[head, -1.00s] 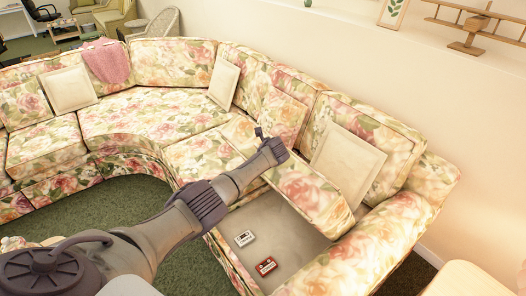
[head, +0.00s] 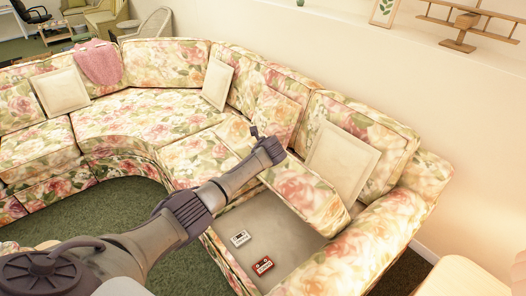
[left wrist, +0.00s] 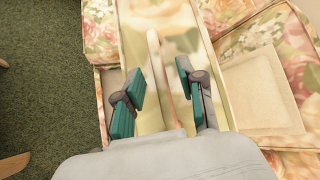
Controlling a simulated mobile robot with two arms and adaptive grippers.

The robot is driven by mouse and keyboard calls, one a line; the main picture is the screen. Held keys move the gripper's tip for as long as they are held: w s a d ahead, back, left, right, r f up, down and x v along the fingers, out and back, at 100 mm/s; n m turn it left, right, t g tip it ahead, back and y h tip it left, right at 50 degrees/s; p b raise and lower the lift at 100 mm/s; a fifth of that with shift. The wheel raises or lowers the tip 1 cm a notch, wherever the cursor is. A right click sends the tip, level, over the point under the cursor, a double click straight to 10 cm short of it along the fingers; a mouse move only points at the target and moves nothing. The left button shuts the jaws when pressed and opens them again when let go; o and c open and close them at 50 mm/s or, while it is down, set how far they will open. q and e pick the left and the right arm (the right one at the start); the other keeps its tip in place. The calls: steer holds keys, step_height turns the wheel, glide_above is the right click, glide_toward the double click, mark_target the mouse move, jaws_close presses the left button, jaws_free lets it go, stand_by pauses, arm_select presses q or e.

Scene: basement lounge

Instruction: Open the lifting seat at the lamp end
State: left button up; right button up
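The lifting seat (head: 306,192) is a floral panel at the right end of the sectional sofa. It stands tilted up, with the pale storage box (head: 285,229) below it uncovered. A white cassette (head: 239,238) and a red cassette (head: 262,265) lie inside. My left arm reaches across to the seat's raised left part, and its wrist hides the fingertips in the head view. In the left wrist view my left gripper (left wrist: 160,98) has its teal-padded fingers apart, with the seat's floral surface and a pale strip between them. Contact cannot be told. My right gripper is not in view.
A cream cushion (head: 341,161) leans on the backrest behind the seat. The sofa's floral armrest (head: 388,236) borders the box on the right. A pale rounded surface (head: 462,279) is at bottom right. Green carpet (head: 110,214) lies open in front of the sofa.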

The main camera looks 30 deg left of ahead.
arm_select(q)
steer(key=v, duration=0.9)
steer(key=shift+s, duration=0.15)
steer(key=shift+d+r, duration=0.1)
